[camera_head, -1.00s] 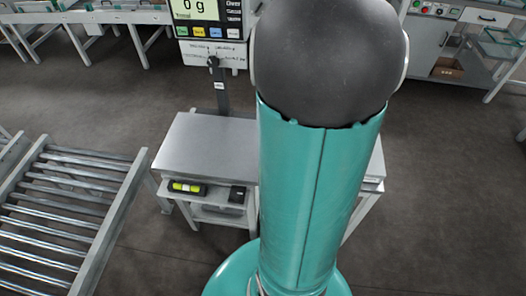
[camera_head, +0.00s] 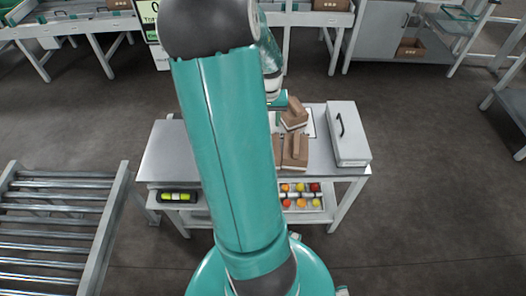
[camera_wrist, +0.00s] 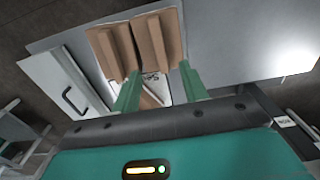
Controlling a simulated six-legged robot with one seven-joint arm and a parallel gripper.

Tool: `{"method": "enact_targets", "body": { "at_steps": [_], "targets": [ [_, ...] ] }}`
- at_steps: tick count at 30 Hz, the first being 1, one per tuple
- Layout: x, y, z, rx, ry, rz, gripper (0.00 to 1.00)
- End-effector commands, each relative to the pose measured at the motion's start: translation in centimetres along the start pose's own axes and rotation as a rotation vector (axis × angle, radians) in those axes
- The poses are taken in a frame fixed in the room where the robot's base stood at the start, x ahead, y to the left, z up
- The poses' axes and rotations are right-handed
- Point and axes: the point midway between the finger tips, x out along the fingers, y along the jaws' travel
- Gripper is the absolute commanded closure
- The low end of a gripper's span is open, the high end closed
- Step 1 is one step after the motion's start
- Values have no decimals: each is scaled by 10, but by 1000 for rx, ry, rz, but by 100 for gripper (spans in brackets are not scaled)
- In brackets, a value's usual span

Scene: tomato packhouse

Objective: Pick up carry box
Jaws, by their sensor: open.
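Several brown boxes, each with a raised ridge on top, sit on the grey bench; one brown box (camera_head: 294,150) is near the front and another (camera_head: 294,113) farther back. I cannot tell which is the carry box. In the wrist view, two brown boxes (camera_wrist: 112,52) (camera_wrist: 160,40) stand side by side beyond my gripper (camera_wrist: 160,86). Its two green fingers are spread apart with nothing held. Part of another brown box (camera_wrist: 152,92) shows between them. In the head view my arm hides much of the gripper and the bench's middle.
A light grey case (camera_head: 350,150) with a black handle lies at the bench's (camera_head: 168,150) right end. Colourful round produce (camera_head: 300,195) sits on the lower shelf. A roller conveyor (camera_head: 50,235) stands at left. The floor at right is clear.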

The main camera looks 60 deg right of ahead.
Motion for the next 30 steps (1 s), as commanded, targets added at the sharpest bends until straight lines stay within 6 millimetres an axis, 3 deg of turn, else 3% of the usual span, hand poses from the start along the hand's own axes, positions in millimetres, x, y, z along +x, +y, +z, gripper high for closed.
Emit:
{"method": "enact_targets", "body": {
  "at_steps": [6,14,21,30],
  "targets": [
    [43,3,0,3,-4,1,56],
    [65,-1,-2,-1,-1,1,56],
    [100,-4,-5,-1,-4,1,56],
    [110,-5,-6,-3,0,0,56]
  ]
}}
